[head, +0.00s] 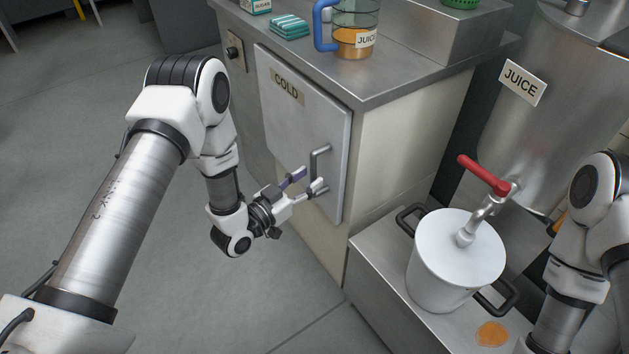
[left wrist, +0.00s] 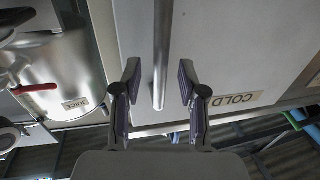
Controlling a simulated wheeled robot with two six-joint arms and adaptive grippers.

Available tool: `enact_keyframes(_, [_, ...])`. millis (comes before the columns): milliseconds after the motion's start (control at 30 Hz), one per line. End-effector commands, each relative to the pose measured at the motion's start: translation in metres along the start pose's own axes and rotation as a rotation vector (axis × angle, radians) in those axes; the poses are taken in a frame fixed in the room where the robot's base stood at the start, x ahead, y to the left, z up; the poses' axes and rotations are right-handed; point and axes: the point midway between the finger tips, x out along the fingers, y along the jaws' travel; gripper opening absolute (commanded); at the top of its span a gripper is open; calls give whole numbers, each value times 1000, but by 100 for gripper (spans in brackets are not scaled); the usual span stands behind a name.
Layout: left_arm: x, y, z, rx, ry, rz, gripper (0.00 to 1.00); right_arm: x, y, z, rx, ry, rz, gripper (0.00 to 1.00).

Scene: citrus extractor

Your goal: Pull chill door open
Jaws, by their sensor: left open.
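The chill door (head: 290,120) is a light metal panel with a COLD label (head: 287,88) in the cabinet's front; it looks shut. Its upright bar handle (head: 318,168) is near the door's right edge. My left gripper (head: 308,183) is at the handle's lower part, with its fingers open. In the left wrist view, the handle (left wrist: 162,60) runs between the two spread fingers of my left gripper (left wrist: 158,85), with a gap on each side. The COLD label also shows there (left wrist: 236,101). My right arm shows at the right edge of the head view, but its gripper is out of sight.
A jug of juice (head: 355,30) with a blue handle and folded teal cloths (head: 290,27) stand on the counter above the door. A white pot (head: 455,262) stands under the red-levered tap (head: 484,175) at right. The floor (head: 255,300) before the door is clear.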

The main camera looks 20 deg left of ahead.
Motion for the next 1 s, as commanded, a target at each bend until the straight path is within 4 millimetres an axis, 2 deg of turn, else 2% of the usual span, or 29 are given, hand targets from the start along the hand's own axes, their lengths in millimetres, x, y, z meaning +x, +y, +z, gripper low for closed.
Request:
enact_keyframes(133, [22, 0, 1, 2, 1, 2, 41, 6, 0, 0, 0, 0, 0, 50])
enact_keyframes(400, [27, 0, 0, 0, -1, -1, 41, 6, 0, 0, 0, 0, 0, 50])
enact_keyframes(433, [27, 0, 0, 0, -1, -1, 38, 6, 0, 0, 0, 0, 0, 50])
enact_keyframes(533, [26, 0, 0, 0, -1, 0, 2, 6, 0, 0, 0, 0, 0, 50])
enact_keyframes(567, [26, 0, 0, -1, -1, 0, 0, 6, 0, 0, 0, -1, 0, 50])
enact_keyframes(1000, [24, 0, 0, -1, -1, 31, 0, 5, 0, 0, 0, -1, 0, 50])
